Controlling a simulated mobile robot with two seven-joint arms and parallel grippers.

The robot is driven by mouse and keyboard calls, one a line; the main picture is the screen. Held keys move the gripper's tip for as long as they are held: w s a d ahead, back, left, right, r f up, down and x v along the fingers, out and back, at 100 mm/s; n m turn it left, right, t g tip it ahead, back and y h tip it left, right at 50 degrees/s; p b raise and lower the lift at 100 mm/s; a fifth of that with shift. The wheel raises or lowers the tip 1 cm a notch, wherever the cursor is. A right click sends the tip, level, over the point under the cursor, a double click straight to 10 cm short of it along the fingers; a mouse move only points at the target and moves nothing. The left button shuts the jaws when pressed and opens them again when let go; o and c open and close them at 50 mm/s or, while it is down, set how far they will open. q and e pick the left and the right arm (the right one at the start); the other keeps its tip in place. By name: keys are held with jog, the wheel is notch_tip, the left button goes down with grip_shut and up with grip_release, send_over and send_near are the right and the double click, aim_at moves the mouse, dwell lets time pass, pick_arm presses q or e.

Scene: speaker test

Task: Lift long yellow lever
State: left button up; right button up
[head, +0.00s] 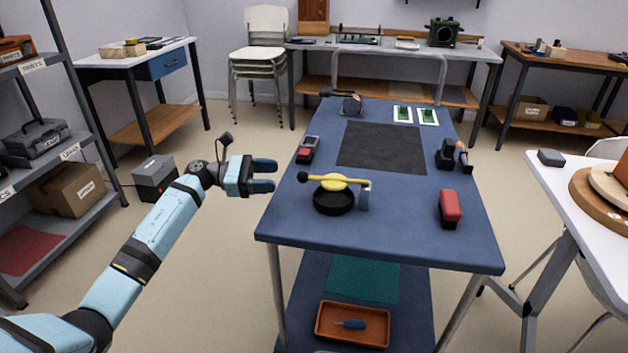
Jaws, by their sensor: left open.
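A long yellow lever (348,181) with a dark knob at its left end lies roughly level across a round black base (334,202) near the front of the blue table (290,222). A small grey post (364,197) stands at the lever's right end. My left gripper (268,175) is open and empty, left of the lever's knob and apart from it, at the table's left edge. Its two dark fingers point right toward the knob. My right gripper is not in view.
A red and black device (308,150) stands behind the lever at the left edge. A red block-shaped item (450,208) and a black device (448,153) are on the right. A dark mat (382,147) lies in the middle. The table's front strip is clear.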

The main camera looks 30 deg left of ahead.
aim_at(309, 176)
pick_arm(q)
jog(key=b+x, duration=0.1)
jog(key=x, duration=0.9)
jog(key=shift+w+d, duration=0.15)
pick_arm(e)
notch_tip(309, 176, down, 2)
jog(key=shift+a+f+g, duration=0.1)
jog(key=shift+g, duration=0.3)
